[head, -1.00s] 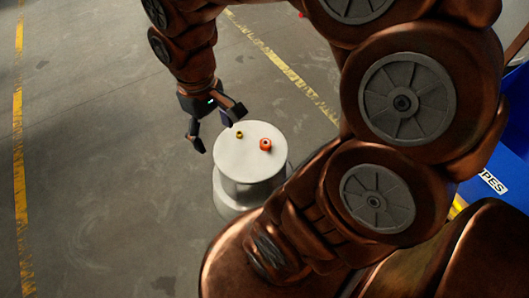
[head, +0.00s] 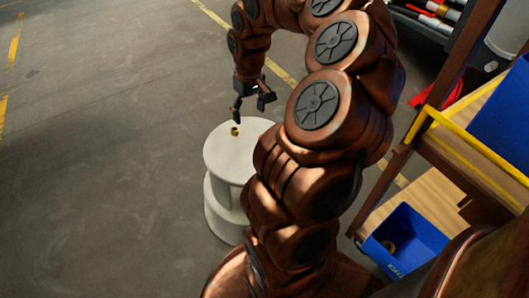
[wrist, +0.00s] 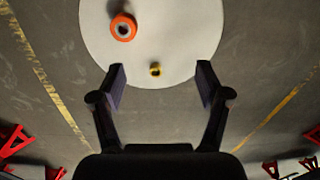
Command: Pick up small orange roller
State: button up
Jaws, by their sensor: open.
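My gripper (wrist: 160,78) is open and empty. In the head view my gripper (head: 250,108) is above the far side of the stand (head: 222,155).
A wooden shelf with a yellow rail (head: 475,150) stands at the right. It holds a blue bin (head: 412,232) with a small ring-like part inside, and another blue bin (head: 505,115) above. The floor left of the stand is clear.

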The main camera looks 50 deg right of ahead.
jog(key=shift+m, duration=0.7)
jog(key=d+f+b, duration=0.1)
jog(key=d+f, duration=0.1)
jog(key=f, duration=0.1)
jog(key=s+d+f+b, duration=0.1)
jog(key=d+f, duration=0.1)
jog(key=d+f+b, duration=0.1)
jog(key=d+f, duration=0.1)
jog(key=f, duration=0.1)
jog(key=shift+s+d+f+b, duration=0.3)
jog(key=shift+s+d+f, duration=0.05)
jog(key=shift+d, duration=0.05)
notch_tip(320, 180, down, 2)
jog(key=shift+f+b, duration=0.1)
jog(key=shift+b, duration=0.25)
jog(key=f+b, duration=0.1)
jog(key=f, duration=0.2)
jog(key=w+f+b, duration=0.1)
jog(key=f, duration=0.1)
jog(key=shift+a+f+b, duration=0.25)
jog(key=shift+a+b, duration=0.05)
jog(key=shift+r, duration=0.1)
jog(key=c, duration=1.3)
